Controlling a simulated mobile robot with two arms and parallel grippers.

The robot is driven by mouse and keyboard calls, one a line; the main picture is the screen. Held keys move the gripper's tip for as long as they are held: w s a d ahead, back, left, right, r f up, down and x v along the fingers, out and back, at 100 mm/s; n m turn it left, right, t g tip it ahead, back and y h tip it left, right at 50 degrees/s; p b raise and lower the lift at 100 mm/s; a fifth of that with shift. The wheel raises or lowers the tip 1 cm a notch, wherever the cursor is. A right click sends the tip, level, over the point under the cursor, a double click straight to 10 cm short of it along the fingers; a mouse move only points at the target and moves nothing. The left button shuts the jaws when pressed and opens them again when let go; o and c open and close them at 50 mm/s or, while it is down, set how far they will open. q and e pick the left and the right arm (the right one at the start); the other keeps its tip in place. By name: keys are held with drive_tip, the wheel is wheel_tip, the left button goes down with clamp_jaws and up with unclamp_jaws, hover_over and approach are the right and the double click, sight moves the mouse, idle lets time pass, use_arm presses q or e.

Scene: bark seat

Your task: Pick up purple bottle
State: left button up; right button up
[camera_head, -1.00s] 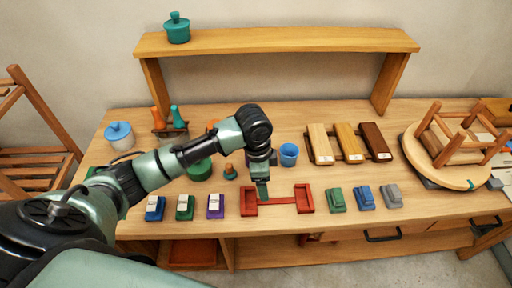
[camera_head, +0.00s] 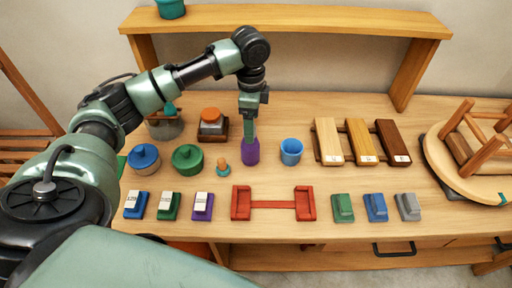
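The purple bottle (camera_head: 250,154) stands upright on the workbench, left of the blue cup (camera_head: 291,151). My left gripper (camera_head: 248,136) points down directly above it, with its fingertips at the bottle's upper part. The gripper and its green finger hide the bottle's top. Only one finger shows clearly, so I cannot tell whether the fingers are closed on the bottle or only beside it. My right gripper is not in view.
A blue-lidded pot (camera_head: 144,159), a green pot (camera_head: 187,160) and a small orange-topped peg (camera_head: 222,167) stand to the left. A red holder (camera_head: 273,204) lies in front. Wooden blocks (camera_head: 360,142) lie to the right. A wooden shelf (camera_head: 300,19) spans the back.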

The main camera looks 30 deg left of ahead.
use_arm(q)
drive_tip(key=shift+f, duration=0.4)
wheel_tip(320, 180, down, 2)
drive_tip(key=shift+a+f, duration=0.1)
drive_tip(key=f+p, duration=0.1)
drive_tip(key=f, duration=0.1)
drive_tip(key=f+p, duration=0.1)
drive_tip(key=f, duration=0.2)
drive_tip(key=shift+s+a, duration=0.2)
drive_tip(key=shift+f, duration=0.3)
drive_tip(key=shift+w+r, duration=0.1)
clamp_jaws()
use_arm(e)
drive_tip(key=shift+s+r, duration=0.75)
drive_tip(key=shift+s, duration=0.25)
